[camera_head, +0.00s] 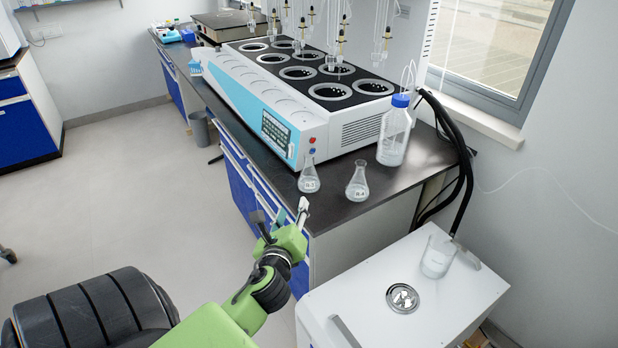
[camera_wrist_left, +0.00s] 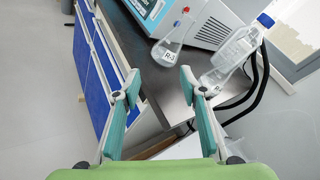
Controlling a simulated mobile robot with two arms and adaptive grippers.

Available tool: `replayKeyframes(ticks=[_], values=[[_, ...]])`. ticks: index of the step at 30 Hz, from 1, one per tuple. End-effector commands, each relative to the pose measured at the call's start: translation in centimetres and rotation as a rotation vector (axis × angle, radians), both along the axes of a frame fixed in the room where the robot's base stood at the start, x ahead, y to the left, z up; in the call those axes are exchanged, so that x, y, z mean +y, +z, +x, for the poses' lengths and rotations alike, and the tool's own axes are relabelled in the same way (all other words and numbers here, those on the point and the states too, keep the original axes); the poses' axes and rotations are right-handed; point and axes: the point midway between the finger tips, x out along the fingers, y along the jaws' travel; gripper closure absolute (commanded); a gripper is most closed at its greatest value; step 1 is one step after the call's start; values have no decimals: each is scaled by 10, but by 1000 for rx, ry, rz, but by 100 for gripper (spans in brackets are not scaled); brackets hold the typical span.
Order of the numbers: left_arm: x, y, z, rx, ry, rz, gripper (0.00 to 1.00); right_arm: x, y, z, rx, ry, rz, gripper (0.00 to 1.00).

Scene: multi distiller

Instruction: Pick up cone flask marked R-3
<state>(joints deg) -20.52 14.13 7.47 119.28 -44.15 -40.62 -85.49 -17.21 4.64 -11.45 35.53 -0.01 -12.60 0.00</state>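The cone flask marked R-3 (camera_head: 309,181) stands upright near the front edge of the dark bench, left of a second cone flask (camera_head: 357,187) whose label seems to read R-4. In the left wrist view the R-3 flask (camera_wrist_left: 168,51) shows its label clearly, beyond the fingertips and roughly in line with the gap between them. My left gripper (camera_head: 281,219) is in front of the bench edge, apart from the flask. In the left wrist view the left gripper (camera_wrist_left: 159,83) is open with nothing between its fingers. My right gripper is not visible.
A blue-and-white multi-position heater (camera_head: 305,128) with glassware above stands behind the flasks. A blue-capped bottle (camera_head: 394,135) is to their right. A white cabinet (camera_head: 450,308) with a beaker (camera_head: 437,258) stands at the lower right. Black hoses (camera_head: 462,150) hang beside the bench.

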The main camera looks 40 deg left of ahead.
Motion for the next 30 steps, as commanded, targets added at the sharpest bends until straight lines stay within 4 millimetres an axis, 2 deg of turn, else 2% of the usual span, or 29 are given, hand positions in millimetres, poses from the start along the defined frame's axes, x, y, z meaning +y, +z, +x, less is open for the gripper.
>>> replayKeyframes(ticks=[1,3,6,9,14,22,30], values=[[7,10,9,29,-33,135,61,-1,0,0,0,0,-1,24],[13,22,18,70,-72,300,61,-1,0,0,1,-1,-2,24],[18,33,26,118,-108,470,61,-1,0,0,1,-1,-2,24],[21,38,32,146,-126,567,61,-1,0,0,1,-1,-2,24],[29,42,48,157,-133,607,61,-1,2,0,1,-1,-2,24],[54,41,92,156,-132,602,61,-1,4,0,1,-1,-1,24],[64,40,110,156,-133,599,61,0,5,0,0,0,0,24]])
